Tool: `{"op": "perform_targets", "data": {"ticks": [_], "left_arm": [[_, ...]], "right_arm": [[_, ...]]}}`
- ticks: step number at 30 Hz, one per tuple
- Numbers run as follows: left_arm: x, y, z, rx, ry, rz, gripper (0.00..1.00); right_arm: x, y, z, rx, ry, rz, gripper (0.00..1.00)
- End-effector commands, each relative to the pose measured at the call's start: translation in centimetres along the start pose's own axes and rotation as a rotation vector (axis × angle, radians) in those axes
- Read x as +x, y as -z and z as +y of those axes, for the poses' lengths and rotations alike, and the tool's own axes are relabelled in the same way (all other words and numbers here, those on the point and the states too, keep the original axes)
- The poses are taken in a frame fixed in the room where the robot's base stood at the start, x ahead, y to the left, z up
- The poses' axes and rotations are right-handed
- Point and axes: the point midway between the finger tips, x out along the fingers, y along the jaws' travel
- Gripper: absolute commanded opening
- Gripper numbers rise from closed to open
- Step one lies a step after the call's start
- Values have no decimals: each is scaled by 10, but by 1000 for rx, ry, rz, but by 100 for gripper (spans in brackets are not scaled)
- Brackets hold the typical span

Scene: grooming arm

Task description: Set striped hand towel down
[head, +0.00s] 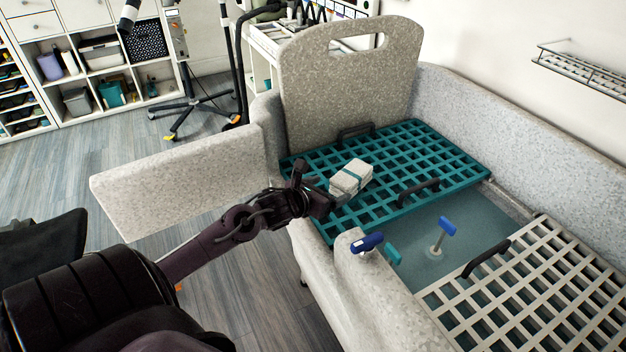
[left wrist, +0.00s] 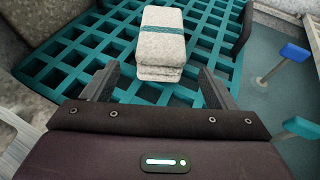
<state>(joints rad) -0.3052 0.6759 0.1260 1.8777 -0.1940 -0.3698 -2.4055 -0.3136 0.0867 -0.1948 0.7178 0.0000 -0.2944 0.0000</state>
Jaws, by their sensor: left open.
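The striped hand towel (head: 350,178) is a folded white-grey bundle with a teal stripe. It rests on the teal grate (head: 440,150) in the grooming tub. In the left wrist view the towel (left wrist: 161,42) lies just beyond my left gripper's fingertips, between their lines. My left gripper (head: 318,195) is open, with its two fingers (left wrist: 157,82) spread apart and nothing between them. The towel's underside is hidden. My right gripper is not in either view.
A black handle (head: 418,190) stands on the grate right of the towel. Blue-topped levers (head: 366,243) and (head: 441,235) stand near the basin. A beige grate (head: 540,290) covers the tub's right part. The upright speckled panel (head: 350,80) rises behind.

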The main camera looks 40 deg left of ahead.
Motion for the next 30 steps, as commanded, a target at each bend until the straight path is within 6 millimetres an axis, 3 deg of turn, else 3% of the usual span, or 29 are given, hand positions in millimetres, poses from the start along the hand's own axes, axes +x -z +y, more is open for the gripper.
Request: {"op": "perform_targets", "data": {"ticks": [6, 12, 20, 30], "left_arm": [[-39, 1, -1, 3, 3, 3, 80], [-62, 1, -1, 1, 2, 2, 80], [-71, 0, -1, 1, 2, 0, 80], [-71, 0, -1, 1, 2, 0, 80]], "right_arm": [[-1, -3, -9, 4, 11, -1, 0], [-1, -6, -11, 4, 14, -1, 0], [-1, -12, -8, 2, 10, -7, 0], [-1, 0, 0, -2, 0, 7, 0]]}}
